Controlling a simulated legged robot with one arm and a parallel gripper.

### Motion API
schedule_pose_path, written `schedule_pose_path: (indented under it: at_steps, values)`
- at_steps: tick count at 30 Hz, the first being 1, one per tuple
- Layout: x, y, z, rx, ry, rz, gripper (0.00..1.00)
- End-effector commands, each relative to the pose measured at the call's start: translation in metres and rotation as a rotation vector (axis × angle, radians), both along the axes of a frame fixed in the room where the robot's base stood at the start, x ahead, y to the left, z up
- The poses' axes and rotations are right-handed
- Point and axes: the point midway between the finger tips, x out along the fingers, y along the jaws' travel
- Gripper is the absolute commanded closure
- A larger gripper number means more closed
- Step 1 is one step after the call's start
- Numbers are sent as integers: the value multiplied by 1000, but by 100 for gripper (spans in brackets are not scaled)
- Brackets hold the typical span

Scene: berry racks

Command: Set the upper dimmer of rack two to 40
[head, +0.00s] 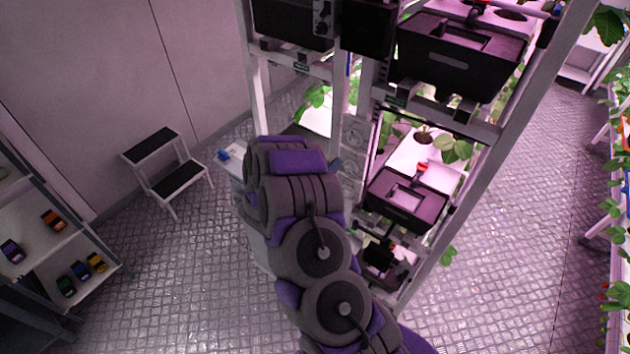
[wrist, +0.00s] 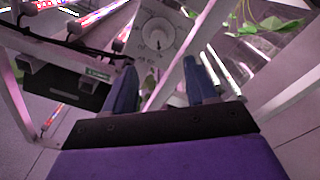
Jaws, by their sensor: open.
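A round pale dimmer knob (wrist: 158,34) sits on a light grey panel with scale marks around it, in the upper middle of the wrist view. Small print under it is too small to read. My gripper (wrist: 163,75) is open and empty, its two blue-grey fingers pointing toward the panel, one lower left and one lower right of the knob. The fingers look apart from the knob. In the head view a narrow grey panel with several round shapes (head: 353,132) is on the rack post, right beside my arm, which hides most of my gripper. I cannot read a rack number.
The rack (head: 525,90) holds black bins (head: 460,55) and leafy plants. A step stool (head: 165,170) stands on the metal floor at left. A shelf with small coloured items (head: 60,255) is at far left. Floor between stool and arm is mostly clear.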

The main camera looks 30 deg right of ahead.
Motion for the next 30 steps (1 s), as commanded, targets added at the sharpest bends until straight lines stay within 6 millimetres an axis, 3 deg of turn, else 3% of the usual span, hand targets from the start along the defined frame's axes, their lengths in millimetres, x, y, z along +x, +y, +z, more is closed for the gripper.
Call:
schedule_pose_path:
  at_steps: [6, 12, 30]
  values:
    - [-14, 38, -3, 3, 0, 3, 43]
    - [-21, 54, -3, 2, 1, 1, 43]
    - [-23, 56, -3, 1, 1, 0, 43]
